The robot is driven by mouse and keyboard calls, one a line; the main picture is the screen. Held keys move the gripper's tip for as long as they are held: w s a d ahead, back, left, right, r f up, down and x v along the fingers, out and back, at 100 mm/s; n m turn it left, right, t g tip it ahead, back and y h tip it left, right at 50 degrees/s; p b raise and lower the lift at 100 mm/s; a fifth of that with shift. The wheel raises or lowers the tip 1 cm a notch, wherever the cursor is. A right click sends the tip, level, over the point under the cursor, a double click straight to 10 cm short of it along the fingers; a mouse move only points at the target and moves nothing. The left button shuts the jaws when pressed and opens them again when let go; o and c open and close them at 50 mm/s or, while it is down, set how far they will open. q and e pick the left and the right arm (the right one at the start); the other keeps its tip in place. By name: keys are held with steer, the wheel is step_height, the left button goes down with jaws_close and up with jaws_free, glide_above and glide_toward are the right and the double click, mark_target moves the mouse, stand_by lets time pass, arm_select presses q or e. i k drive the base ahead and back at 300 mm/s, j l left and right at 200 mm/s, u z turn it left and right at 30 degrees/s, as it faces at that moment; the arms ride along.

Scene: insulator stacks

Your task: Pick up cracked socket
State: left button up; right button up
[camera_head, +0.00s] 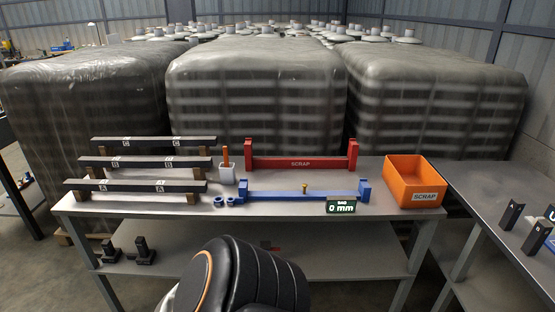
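I cannot tell which thing is the cracked socket; no crack is visible at this size. Two small black fittings, a left one (109,251) and a right one (142,252), stand on the lower shelf at the left. Small blue ring-like parts (230,201) lie on the table top next to the left end of the blue gauge bar (285,196). Neither of my grippers shows in this view.
The table (330,222) holds black rails (150,140) marked A, B and C, a red scrap rack (300,163), a white cup (226,173) and an orange scrap bin (413,183). Wrapped stacks (255,90) stand behind. A second table (480,185) is at right.

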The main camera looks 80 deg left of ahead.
mark_target(148, 261)
steer(key=u, duration=0.45)
steer(key=k+j+u, duration=0.1)
steer(key=u, duration=0.35)
steer(key=j+u, duration=0.15)
steer(key=u, duration=0.35)
steer(key=k+j+u, duration=0.15)
steer(key=j+u, duration=1.05)
steer(key=j, duration=0.5)
steer(key=i+j, duration=0.1)
steer(key=j, duration=0.55)
steer(key=i+j, duration=0.1)
steer(key=j, duration=0.6)
